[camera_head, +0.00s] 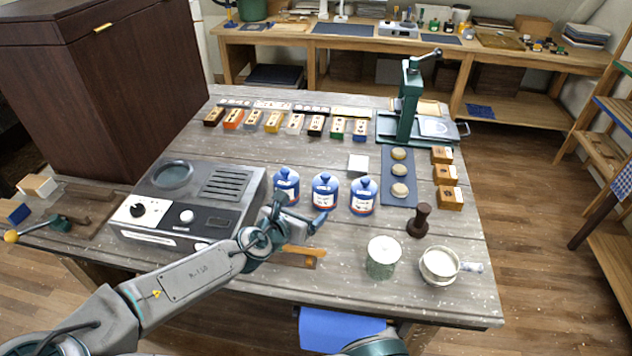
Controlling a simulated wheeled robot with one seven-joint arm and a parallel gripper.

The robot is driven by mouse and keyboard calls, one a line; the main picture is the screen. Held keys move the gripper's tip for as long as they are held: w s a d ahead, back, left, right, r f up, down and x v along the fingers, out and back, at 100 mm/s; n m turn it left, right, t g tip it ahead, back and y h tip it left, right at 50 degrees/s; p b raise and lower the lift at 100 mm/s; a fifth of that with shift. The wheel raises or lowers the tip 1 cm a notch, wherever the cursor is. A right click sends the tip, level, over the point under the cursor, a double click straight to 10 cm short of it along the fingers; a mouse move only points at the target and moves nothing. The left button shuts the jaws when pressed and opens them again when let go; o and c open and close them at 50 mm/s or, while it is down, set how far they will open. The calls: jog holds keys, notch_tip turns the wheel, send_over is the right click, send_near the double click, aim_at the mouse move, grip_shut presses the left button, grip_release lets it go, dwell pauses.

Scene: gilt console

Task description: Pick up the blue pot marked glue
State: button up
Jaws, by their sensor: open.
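Three blue-and-white lidded pots stand in a row on the wooden table: a left pot (287,182), a middle pot (324,188) and a right pot (363,194). Each has a pale label on its front, too small to read, so I cannot tell which is marked glue. My gripper (301,208) is open and empty in front of the left and middle pots. Its fingers overlap the lower parts of these two pots in the picture. I cannot tell whether it touches either.
A grey device (190,204) with knobs stands left of the pots. A dark stamp (419,220), a green-grey jar (382,258) and a white cup (439,265) stand front right. A green press (408,100) stands at the back right. Small labelled blocks (273,122) line the back.

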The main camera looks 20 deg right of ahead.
aim_at(319, 196)
jog(key=x, duration=0.7)
jog(key=shift+w+d, duration=0.1)
jog(key=shift+d, duration=0.15)
jog(key=shift+p+x, duration=1)
jog(key=shift+x, duration=1.6)
jog(key=shift+w+d+f, duration=0.3)
jog(key=shift+w+d, duration=0.1)
jog(key=shift+w, duration=0.05)
jog(key=c, duration=1.4)
jog(key=shift+r, duration=0.15)
